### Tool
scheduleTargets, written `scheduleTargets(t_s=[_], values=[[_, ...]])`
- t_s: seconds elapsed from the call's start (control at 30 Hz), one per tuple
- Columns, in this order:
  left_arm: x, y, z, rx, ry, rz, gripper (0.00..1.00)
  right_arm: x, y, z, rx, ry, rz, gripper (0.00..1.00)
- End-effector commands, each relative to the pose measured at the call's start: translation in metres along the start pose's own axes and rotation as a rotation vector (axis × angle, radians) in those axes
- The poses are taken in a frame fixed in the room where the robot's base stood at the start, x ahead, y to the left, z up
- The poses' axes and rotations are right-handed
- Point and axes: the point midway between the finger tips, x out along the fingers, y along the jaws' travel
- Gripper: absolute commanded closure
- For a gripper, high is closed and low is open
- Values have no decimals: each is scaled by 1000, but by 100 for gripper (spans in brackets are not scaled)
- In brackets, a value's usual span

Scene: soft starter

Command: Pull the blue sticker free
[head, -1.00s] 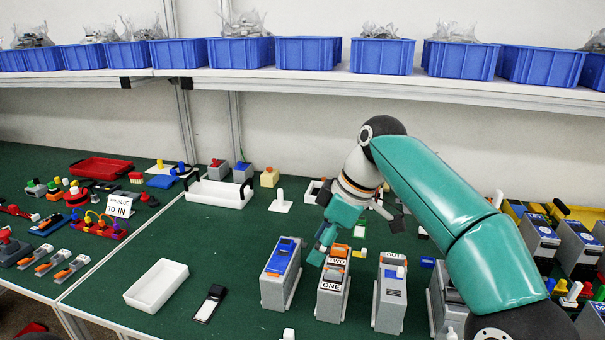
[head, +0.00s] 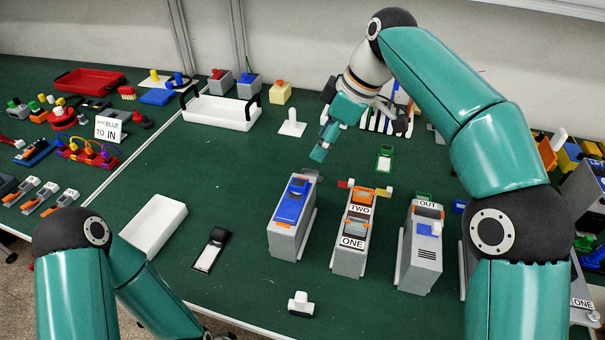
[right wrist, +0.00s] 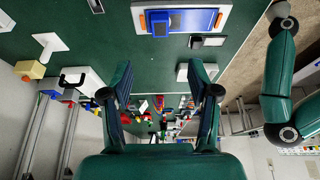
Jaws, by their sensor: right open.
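A grey upright unit (head: 290,225) in the head view carries a blue panel (head: 292,201) on its sloped top. A smaller blue patch (head: 428,229) sits on the grey unit marked OUT (head: 420,262). I cannot tell which blue piece is the sticker. My right gripper (head: 322,150) is empty, behind and above the blue-panel unit, apart from it. In the right wrist view its two fingers (right wrist: 161,85) are spread with nothing between them. A unit with a blue panel (right wrist: 200,19) shows at the top there. My left arm shows at the lower left; its jaws are not visible.
A unit marked TWO and ONE (head: 354,235) stands between the other two. A white tray (head: 154,224) and a black-and-white piece (head: 210,250) lie left. A white knob piece (head: 300,303) is in front. A handled white tray (head: 221,112) stands at the back.

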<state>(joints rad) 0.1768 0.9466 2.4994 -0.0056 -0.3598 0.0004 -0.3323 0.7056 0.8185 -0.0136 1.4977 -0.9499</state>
Motion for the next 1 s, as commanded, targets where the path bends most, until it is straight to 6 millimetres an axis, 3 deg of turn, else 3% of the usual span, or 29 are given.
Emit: scheduleTargets(t_s=[0.1, 0.5, 0.7, 1.0], values=[[8, -3, 0, 0, 0, 0, 60, 27, 0, 3, 3, -3, -3, 40], [16, -6, 0, 0, 1, 0, 60, 102, 0, 4, 6, -3, -1, 40], [16, -6, 0, 0, 1, 0, 60, 123, 1, 3, 7, -1, 1, 40], [16, -6, 0, 0, 1, 0, 60, 131, 1, 4, 7, -1, 2, 40]])
